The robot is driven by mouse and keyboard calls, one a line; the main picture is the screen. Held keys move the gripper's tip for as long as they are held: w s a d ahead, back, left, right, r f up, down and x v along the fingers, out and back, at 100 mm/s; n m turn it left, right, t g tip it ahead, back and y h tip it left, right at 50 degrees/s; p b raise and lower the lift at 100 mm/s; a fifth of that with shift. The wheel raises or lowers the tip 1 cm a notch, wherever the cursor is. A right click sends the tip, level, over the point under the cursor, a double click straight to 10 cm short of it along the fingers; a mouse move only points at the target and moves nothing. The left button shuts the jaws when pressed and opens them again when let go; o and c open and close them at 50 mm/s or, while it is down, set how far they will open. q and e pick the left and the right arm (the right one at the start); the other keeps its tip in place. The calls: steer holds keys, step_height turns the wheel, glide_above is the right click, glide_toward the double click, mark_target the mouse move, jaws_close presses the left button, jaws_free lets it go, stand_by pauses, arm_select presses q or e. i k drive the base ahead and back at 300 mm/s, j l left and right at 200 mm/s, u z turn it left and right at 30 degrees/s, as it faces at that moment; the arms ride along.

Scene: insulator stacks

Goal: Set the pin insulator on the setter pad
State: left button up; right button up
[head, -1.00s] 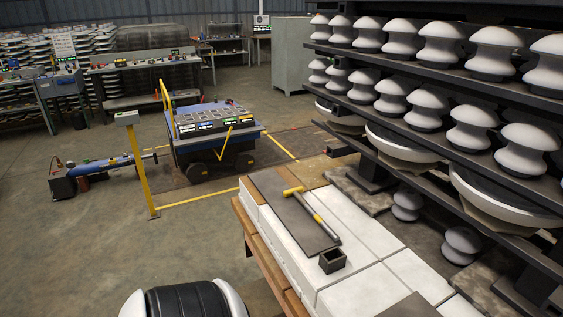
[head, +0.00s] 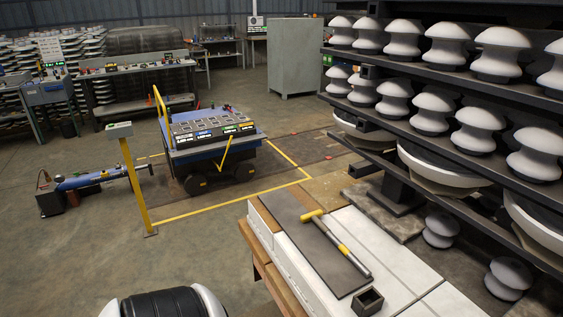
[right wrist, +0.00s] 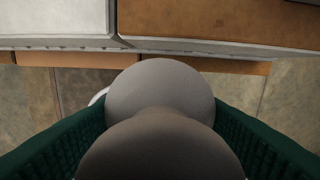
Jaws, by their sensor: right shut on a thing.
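A grey, rounded pin insulator (right wrist: 160,88) fills the lower middle of the right wrist view. My right gripper (right wrist: 160,125) is shut on it, with a dark green ribbed finger on each side. The insulator's lower parts and the fingertips' contact are partly hidden. In the head view, a flat dark grey slab (head: 300,230) lies on white blocks; I cannot tell whether it is the setter pad. The held insulator and both grippers are outside the head view.
A yellow-headed hammer (head: 330,232) lies on the slab, with a small black open box (head: 367,301) at its near end. A rack (head: 430,133) of insulators stands at right. A blue cart (head: 208,140) and yellow post (head: 137,185) stand beyond.

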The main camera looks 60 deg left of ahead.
mark_target(280, 201)
steer(key=j+u, duration=0.1)
steer(key=j, duration=1.45)
steer(key=i+j+u, duration=0.15)
steer(key=j, duration=0.65)
steer(key=j+u, duration=0.1)
steer(key=j, duration=0.65)
